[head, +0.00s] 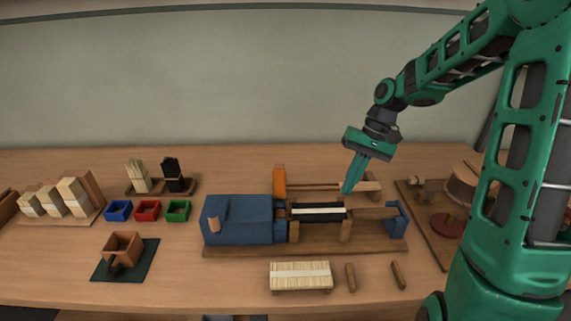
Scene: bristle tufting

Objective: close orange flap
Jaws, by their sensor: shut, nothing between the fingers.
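The orange flap (279,183) stands upright behind the middle of the bench machine, close to the blue block (236,220). A thin wooden rod runs to the right from beside it. My gripper (346,190) points down, its fingers shut and empty. In the picture its tips are to the right of the orange flap, above or behind the black and white strip (317,211). I cannot tell whether the tips touch anything.
The machine's wooden base (300,248) carries a blue end piece (396,219) at right. A bristle block (301,275) and two wooden pegs lie in front. Blue, red (147,210) and green bins stand left. A board with a round red part (447,225) is at right.

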